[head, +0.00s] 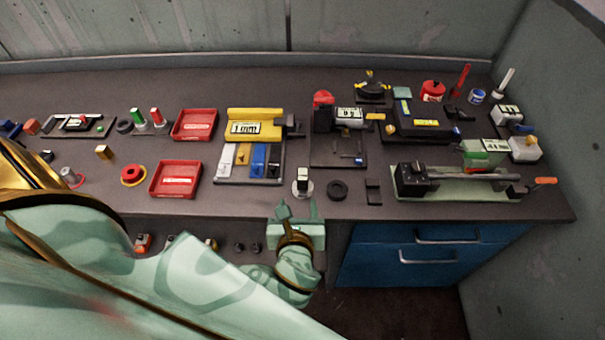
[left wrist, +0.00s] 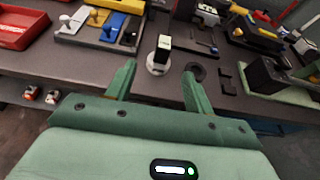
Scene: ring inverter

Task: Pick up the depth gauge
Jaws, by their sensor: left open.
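What looks like the depth gauge (head: 302,184) stands upright near the front edge of the bench, a small black-and-white block on a round pale base. It also shows in the left wrist view (left wrist: 162,49), ahead of the fingertips and roughly between them. My left gripper (head: 298,209) is open and empty at the bench's front edge, just short of the gauge and apart from it. Its two green fingers also show in the left wrist view (left wrist: 159,74). My right gripper is not in view.
A black ring (head: 338,190) and a small dark block (head: 373,191) lie right of the gauge. A rack with coloured tabs (head: 249,181) stands to its left. Red trays (head: 175,179) are farther left. A long black fixture (head: 455,179) is at right. Blue drawers (head: 420,257) are below.

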